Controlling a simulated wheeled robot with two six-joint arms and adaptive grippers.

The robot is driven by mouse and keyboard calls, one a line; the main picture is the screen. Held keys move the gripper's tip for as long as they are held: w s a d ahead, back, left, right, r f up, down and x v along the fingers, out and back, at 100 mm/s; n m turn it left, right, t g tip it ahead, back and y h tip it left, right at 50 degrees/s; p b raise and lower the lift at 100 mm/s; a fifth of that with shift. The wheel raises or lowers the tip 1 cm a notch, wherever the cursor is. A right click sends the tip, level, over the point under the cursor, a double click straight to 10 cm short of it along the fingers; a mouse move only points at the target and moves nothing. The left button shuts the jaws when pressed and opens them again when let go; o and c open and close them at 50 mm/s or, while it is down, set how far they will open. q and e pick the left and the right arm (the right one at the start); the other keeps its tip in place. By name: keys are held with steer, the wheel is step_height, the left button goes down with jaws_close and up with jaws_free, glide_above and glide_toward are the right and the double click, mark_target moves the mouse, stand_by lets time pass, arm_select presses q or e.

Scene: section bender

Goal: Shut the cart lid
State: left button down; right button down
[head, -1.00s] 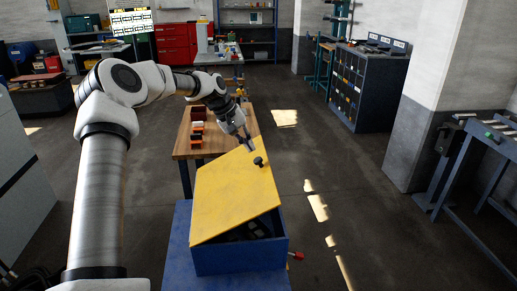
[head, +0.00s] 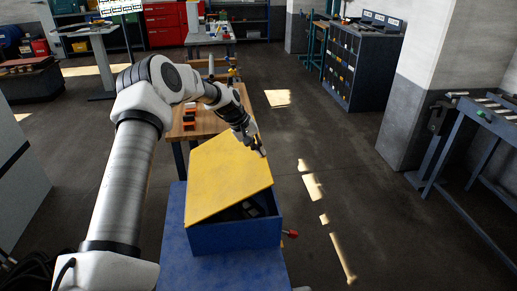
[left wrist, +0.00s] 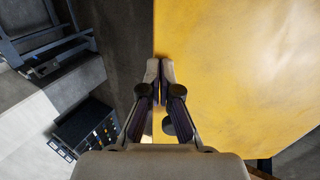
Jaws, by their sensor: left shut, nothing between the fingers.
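The cart lid (head: 222,177) is a flat yellow panel on a blue cart box (head: 238,237). It sits tilted, with a dark gap between its near edge and the box, and dark contents show there. My left gripper (head: 262,152) is shut and empty at the lid's far right edge. In the left wrist view the closed fingertips (left wrist: 160,68) lie over the edge of the yellow lid (left wrist: 235,70), with grey floor to the left. I cannot tell whether they touch it. The lid's dark knob is not clear in the head view. My right gripper is not in view.
The box stands on a blue cart top (head: 215,272). A red-tipped handle (head: 290,234) sticks out at its right. A wooden table (head: 205,122) with small orange and dark items stands behind. The floor to the right is open, up to a blue workbench (head: 480,135).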

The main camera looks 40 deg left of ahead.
arm_select(q)
steer(key=w+d+f, duration=0.1)
steer(key=f, duration=0.2)
steer(key=w+d+f+g+y+b, duration=0.1)
steer(key=f, duration=0.3)
steer(key=w+d+f+g+y+b, duration=0.1)
steer(key=f, duration=0.3)
steer(key=shift+w, duration=0.3)
steer(key=shift+w+f+b, duration=0.1)
steer(key=shift+f+b, duration=0.25)
steer(key=shift+r, duration=0.25)
